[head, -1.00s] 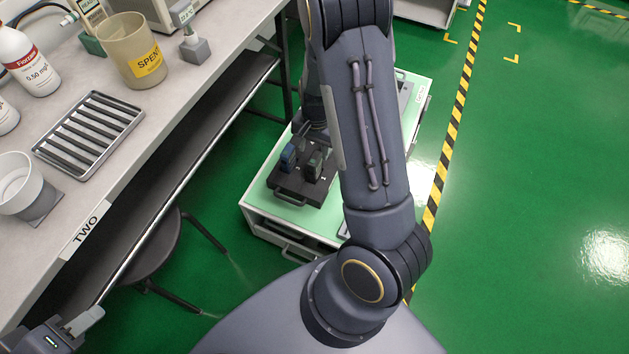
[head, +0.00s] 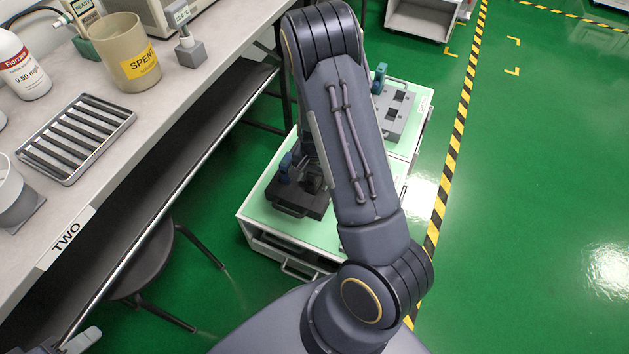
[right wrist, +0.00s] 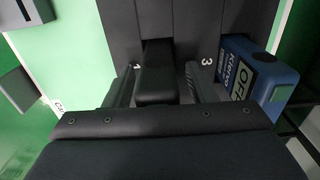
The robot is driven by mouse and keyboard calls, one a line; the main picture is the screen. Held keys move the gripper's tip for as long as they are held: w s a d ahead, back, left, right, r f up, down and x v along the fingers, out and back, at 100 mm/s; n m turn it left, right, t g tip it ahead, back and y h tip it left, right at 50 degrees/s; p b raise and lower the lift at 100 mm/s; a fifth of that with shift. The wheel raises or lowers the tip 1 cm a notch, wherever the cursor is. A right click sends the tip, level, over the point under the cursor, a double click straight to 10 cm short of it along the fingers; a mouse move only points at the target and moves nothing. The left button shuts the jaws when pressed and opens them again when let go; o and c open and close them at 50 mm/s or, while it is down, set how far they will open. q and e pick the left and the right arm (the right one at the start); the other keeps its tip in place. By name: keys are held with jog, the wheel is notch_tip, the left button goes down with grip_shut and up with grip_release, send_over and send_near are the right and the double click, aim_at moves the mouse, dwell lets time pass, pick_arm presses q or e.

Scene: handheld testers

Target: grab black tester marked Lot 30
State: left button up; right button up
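A black tester (right wrist: 157,85) stands in a dark rack, beside the numeral 1, in the right wrist view; no lot mark is readable on it. My right gripper (right wrist: 158,91) has its fingers on either side of this tester, open, with narrow gaps showing. In the head view the right arm hides most of this gripper and the tester. A blue tester (right wrist: 258,75) with a screen reading OFF stands to the right, by the numeral 3; it also shows in the head view (head: 285,168). My left gripper (head: 78,343) is only partly in view at the bottom left corner.
The dark rack (head: 290,208) stands on a pale green cart top (head: 258,212). A grey rack (head: 397,122) with a blue-teal tester (head: 380,78) is farther back. A grey bench (head: 130,130) with a slotted tray, a SPENT cup (head: 130,55) and bottles is at the left.

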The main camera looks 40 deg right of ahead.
grip_shut()
